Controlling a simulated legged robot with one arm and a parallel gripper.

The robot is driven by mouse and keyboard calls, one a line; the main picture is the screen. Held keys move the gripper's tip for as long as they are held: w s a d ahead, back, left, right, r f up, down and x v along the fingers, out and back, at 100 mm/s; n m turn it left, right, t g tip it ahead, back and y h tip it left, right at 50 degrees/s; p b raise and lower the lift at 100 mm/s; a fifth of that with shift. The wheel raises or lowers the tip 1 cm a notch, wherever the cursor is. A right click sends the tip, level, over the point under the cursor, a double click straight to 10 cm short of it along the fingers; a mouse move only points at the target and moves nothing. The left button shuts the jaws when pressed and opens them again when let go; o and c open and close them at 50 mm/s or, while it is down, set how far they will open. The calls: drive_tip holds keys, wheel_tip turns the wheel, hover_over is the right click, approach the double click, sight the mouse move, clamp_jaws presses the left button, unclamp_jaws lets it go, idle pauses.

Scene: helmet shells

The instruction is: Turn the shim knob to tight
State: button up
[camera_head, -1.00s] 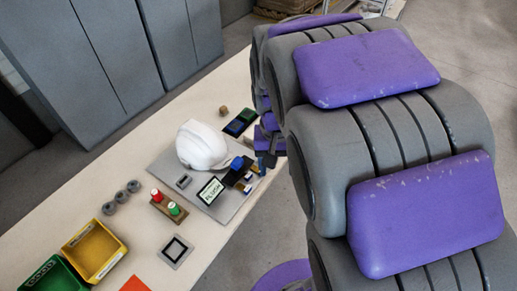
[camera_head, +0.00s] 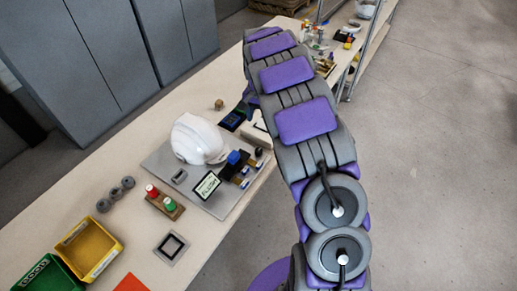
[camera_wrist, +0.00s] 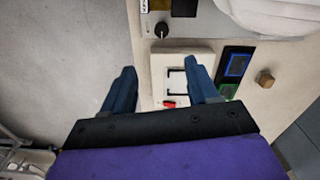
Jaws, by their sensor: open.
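A black round knob (camera_wrist: 161,30) stands on the grey board's edge near the top of the wrist view. It also shows in the head view (camera_head: 258,152), at the board's right corner. Its setting marks are too small to read. My gripper (camera_wrist: 160,66) is open and empty, its two blue fingers spread over a pale plate below the knob in the wrist view. The knob lies beyond the fingertips, apart from them. A white helmet shell (camera_head: 197,139) sits on the grey board (camera_head: 158,161).
The pale plate (camera_wrist: 157,90) bears a black square outline and a small red part. Dark blue-and-green panels (camera_wrist: 236,66) and a brown block (camera_wrist: 265,78) lie to its right.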

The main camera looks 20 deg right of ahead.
sight(259, 150)
wheel_tip(259, 150, down, 18)
drive_tip(key=b, duration=0.3)
drive_tip(key=shift+w+r+b, duration=0.15)
drive_tip(key=shift+r+b, duration=0.05)
drive_tip(key=shift+b, duration=0.15)
drive_tip(key=c, duration=1)
drive_tip(key=shift+c, duration=0.2)
